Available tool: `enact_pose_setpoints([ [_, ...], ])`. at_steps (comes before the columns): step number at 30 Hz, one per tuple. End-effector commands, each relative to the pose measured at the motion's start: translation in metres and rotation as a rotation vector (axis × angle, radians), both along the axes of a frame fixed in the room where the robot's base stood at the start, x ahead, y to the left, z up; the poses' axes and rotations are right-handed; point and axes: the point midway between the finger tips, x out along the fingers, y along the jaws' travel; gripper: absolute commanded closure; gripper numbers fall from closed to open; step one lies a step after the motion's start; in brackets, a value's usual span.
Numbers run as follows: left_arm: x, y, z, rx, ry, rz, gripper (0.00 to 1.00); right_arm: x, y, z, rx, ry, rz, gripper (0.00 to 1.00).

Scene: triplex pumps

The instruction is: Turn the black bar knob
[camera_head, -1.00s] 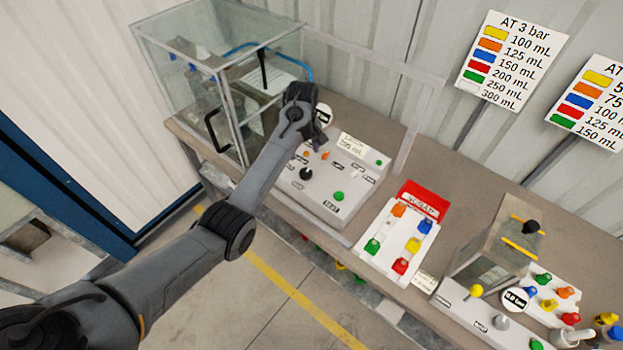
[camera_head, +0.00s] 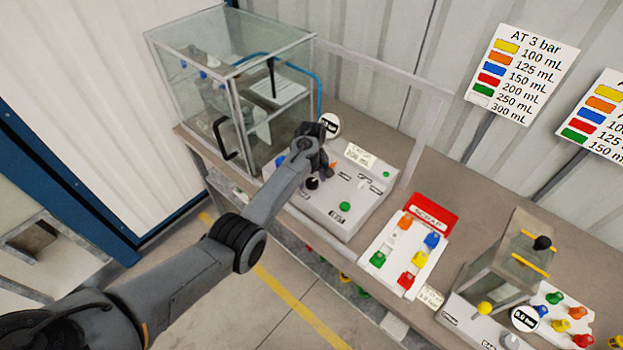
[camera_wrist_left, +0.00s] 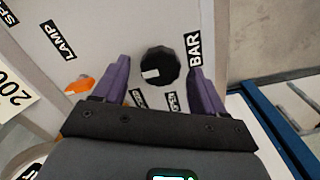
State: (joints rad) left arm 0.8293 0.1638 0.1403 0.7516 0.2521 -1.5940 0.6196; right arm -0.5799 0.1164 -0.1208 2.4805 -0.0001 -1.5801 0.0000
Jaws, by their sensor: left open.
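The black bar knob (camera_wrist_left: 160,67) is round and faceted, with a white mark on its face. It sits on the light grey control panel (camera_head: 340,214) beside a black "BAR" label (camera_wrist_left: 194,48). It also shows in the head view (camera_head: 312,184), just below my left gripper (camera_head: 318,165). In the left wrist view, the purple fingers of my left gripper (camera_wrist_left: 158,70) are spread apart on either side of the knob, with gaps between. I cannot tell how deep the fingertips reach around it. My right gripper is out of view.
An orange lamp (camera_wrist_left: 78,85) and a "LAMP" label sit close to one finger. A glass enclosure (camera_head: 185,45) with a black handle stands left of the panel. A green button (camera_head: 345,206) is nearby. A tray of coloured pieces (camera_head: 392,262) stands to the right.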

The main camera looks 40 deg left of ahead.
Motion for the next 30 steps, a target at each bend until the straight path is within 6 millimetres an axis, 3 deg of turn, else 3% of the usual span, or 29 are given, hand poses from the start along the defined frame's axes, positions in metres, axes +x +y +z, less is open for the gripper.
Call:
enact_pose_setpoints([
  [9, 0.0001, -0.0002, -0.002, 0.0, -0.001, 0.0, 0.29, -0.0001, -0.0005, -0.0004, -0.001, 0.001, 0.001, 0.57],
  [21, 0.0001, -0.0002, -0.0018, 0.0, -0.001, 0.0, 0.85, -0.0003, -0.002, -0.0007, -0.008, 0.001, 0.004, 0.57],
  [30, 0.0, -0.0001, -0.0006, 0.0, 0.001, -0.041, 0.85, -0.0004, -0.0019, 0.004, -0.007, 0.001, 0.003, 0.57],
])
